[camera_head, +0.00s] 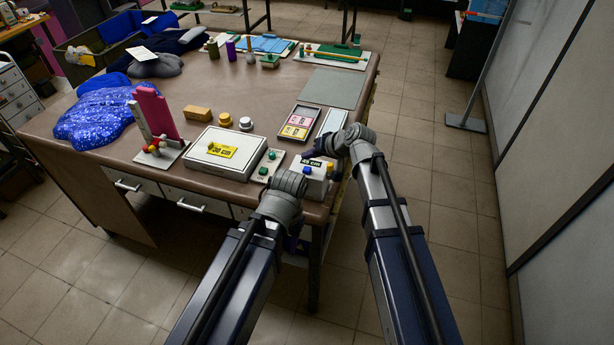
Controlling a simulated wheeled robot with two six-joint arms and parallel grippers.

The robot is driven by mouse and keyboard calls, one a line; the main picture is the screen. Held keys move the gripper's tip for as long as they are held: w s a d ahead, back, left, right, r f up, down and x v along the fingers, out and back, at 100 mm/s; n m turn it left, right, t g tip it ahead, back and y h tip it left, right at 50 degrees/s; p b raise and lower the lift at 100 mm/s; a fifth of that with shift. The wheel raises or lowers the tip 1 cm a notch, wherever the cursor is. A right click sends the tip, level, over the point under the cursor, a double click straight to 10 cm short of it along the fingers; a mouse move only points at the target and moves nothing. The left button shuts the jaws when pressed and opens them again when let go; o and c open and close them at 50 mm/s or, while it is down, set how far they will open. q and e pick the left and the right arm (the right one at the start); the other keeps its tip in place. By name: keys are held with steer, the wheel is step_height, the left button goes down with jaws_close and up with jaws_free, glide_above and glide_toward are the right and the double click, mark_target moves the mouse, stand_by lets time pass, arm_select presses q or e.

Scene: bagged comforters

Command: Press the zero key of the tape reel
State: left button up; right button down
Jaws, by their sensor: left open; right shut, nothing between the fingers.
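A small white box with a dark readout, which looks like the tape reel (318,173), sits at the near right corner of the brown table. A blue key and a yellow key show on it; I cannot read which is the zero key. My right gripper (312,153) is shut and empty, at the far edge of the box; whether it touches is unclear. My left gripper (293,243) is open, low at the table's near edge and mostly hidden behind its own arm. My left wrist covers part of the box's left side.
A white panel (267,166) with green and blue buttons lies left of the box. A tray of cards (297,124) lies behind. A grey mat (333,88) is bare.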

mark_target(309, 171)
arm_select(q)
steer(key=shift+f+b, duration=0.9)
steer(key=shift+f, duration=0.45)
arm_select(e)
steer(key=shift+f, duration=1.4)
arm_select(q)
steer(key=shift+f, duration=0.15)
arm_select(e)
steer(key=shift+f, duration=0.1)
arm_select(q)
steer(key=shift+f+b, duration=0.3)
steer(key=shift+b, duration=0.1)
arm_select(e)
steer(key=shift+f, duration=0.3)
arm_select(q)
steer(key=shift+f+b, duration=0.45)
arm_select(e)
steer(key=shift+f, duration=0.5)
arm_select(q)
steer(key=shift+r, duration=0.15)
arm_select(e)
steer(key=shift+r, duration=0.15)
arm_select(q)
steer(key=shift+r+p, duration=0.75)
steer(key=shift+p, duration=0.15)
arm_select(e)
steer(key=shift+r, duration=0.75)
